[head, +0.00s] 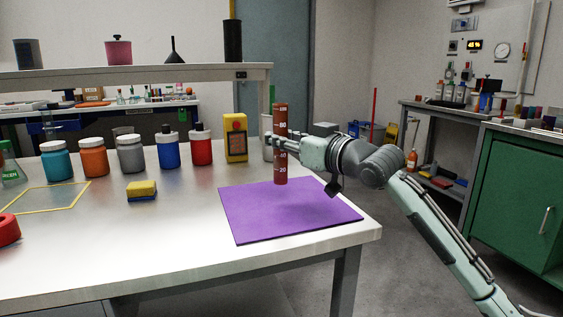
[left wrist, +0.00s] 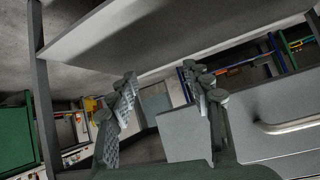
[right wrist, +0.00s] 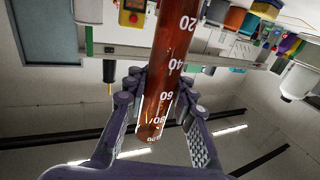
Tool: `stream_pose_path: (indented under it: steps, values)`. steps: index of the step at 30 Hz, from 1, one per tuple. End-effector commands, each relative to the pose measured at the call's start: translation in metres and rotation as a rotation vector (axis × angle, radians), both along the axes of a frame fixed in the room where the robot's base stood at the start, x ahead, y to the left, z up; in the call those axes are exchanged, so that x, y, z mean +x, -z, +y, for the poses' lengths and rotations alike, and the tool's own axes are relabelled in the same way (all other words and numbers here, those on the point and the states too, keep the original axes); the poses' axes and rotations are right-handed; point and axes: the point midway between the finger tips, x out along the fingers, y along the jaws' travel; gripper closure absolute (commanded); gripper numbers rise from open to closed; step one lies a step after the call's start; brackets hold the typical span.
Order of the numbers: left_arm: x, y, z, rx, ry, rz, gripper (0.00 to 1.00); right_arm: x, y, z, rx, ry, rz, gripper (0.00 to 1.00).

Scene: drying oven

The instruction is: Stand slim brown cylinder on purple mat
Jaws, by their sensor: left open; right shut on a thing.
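The slim brown cylinder (head: 280,145) is upright in the head view, with white numbers on its side. My right gripper (head: 288,140) is shut on it around mid-height, coming in from the right. The cylinder's lower end shows against the back part of the purple mat (head: 290,215); I cannot tell whether it touches. In the right wrist view the cylinder (right wrist: 170,60) runs between the fingers of the right gripper (right wrist: 158,95). My left gripper (left wrist: 165,85) is open and empty in the left wrist view, and out of the head view.
Behind the mat stand a yellow device (head: 235,137), a pale container partly hidden by the cylinder, and a row of lidded jars, including a red one (head: 201,148). A yellow-and-blue sponge (head: 142,191) lies left of the mat. The mat's front and middle are clear.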

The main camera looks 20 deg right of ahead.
Motion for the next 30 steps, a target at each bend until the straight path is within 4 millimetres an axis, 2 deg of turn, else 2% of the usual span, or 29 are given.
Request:
stream_pose_path:
  steps: [4, 11, 24, 25, 30]
  values:
    - [0.005, -0.005, -0.007, -0.015, 0.012, -0.04, 0.5, 0.0, 0.009, -0.006, 0.002, 0.0, 0.0, 1.0]
    - [0.02, -0.026, -0.026, -0.061, 0.046, -0.162, 0.5, 0.0, 0.04, -0.006, 0.002, 0.0, 0.001, 1.0]
    - [0.022, -0.031, -0.029, -0.07, 0.051, -0.182, 0.5, 0.0, 0.046, -0.006, 0.001, 0.0, -0.001, 1.0]
    - [0.022, -0.031, -0.029, -0.07, 0.052, -0.183, 0.5, 0.0, 0.047, -0.006, 0.001, 0.0, -0.001, 0.77]
    - [0.022, -0.031, -0.029, -0.07, 0.052, -0.183, 0.5, 0.0, 0.046, -0.006, 0.0, 0.0, -0.001, 0.56]
